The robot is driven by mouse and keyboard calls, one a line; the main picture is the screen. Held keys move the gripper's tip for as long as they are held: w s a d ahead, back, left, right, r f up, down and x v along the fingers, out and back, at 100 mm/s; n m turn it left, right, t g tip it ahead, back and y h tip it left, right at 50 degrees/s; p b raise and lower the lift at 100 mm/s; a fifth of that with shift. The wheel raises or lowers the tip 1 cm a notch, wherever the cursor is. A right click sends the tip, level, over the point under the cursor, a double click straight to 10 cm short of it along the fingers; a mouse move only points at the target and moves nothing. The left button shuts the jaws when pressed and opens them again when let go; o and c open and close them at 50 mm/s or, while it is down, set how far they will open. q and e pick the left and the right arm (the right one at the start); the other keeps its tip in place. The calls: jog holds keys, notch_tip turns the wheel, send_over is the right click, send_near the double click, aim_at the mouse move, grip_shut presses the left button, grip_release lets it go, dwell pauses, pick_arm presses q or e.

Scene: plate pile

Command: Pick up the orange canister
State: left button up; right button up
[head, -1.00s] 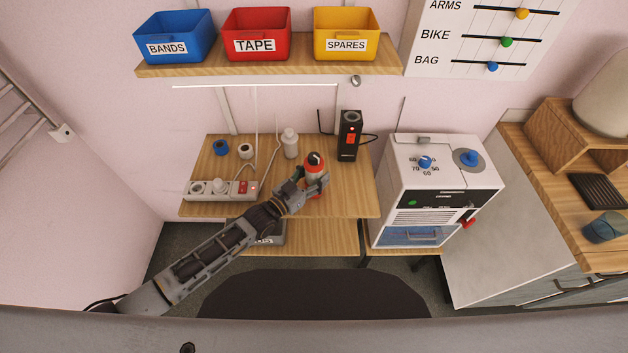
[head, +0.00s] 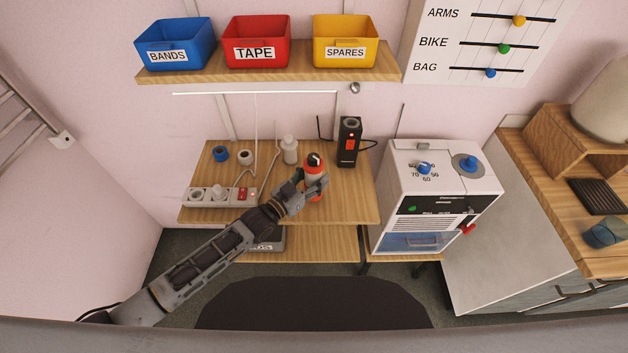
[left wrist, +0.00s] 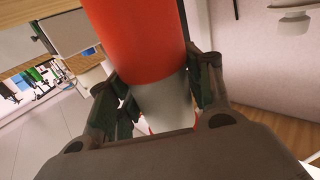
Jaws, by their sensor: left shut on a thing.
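The orange canister (head: 314,162) has a black top and a pale band round its middle. In the left wrist view the canister (left wrist: 140,40) fills the middle between the fingers (left wrist: 160,90). Its lower part is mostly hidden by the gripper. I cannot tell whether its base touches the table. My right gripper is not in view.
A power strip (head: 218,197), blue tape roll (head: 220,154), white roll (head: 246,157) and white bottle (head: 290,150) stand left of the canister. A black device (head: 349,142) stands behind it. A white machine (head: 435,190) is to the right. Bins (head: 257,42) sit on the shelf above.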

aim_at(311, 163)
pick_arm(q)
jog(key=shift+r, duration=4)
jog(key=shift+r, duration=0.15)
jog(key=shift+d+r, duration=0.15)
jog(key=shift+s+d, duration=0.1)
jog(key=shift+d, duration=0.1)
notch_tip(311, 163, down, 7)
jog(key=shift+r+p, duration=0.1)
jog(key=shift+p, duration=0.5)
jog(key=shift+a+f, duration=0.15)
jog(key=shift+f, duration=0.55)
jog(key=shift+a+f, duration=0.1)
jog(key=shift+a, duration=0.1)
jog(key=shift+r, duration=0.4)
